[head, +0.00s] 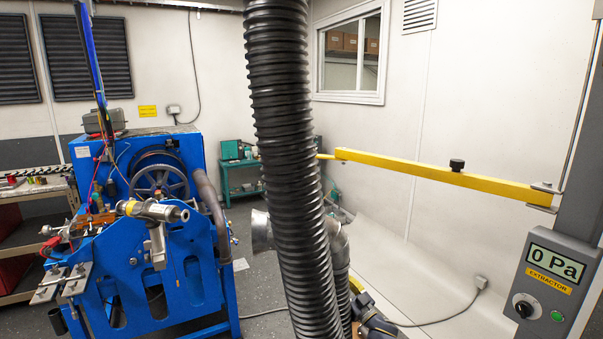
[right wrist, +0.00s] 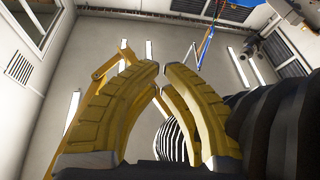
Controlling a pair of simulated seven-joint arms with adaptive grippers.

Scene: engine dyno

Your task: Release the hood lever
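A thick black ribbed hose (head: 285,150) hangs down the middle of the head view. A metal hood or duct end (head: 262,231) shows partly behind it. I cannot make out a hood lever for certain. A yellow boom (head: 430,174) with a black knob (head: 457,165) crosses the right side. My right gripper shows low in the head view, partly hidden by the hose. In the right wrist view its yellow fingers (right wrist: 162,72) are a little apart at the tips, with nothing seen between them. The hose (right wrist: 275,130) is close beside them. My left gripper is not in view.
A blue engine stand (head: 160,235) with a handwheel stands at the left. A grey extractor box (head: 555,275) reading 0 Pa is at the lower right. A shelf cart (head: 30,240) is at the far left. Floor shows between stand and hose.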

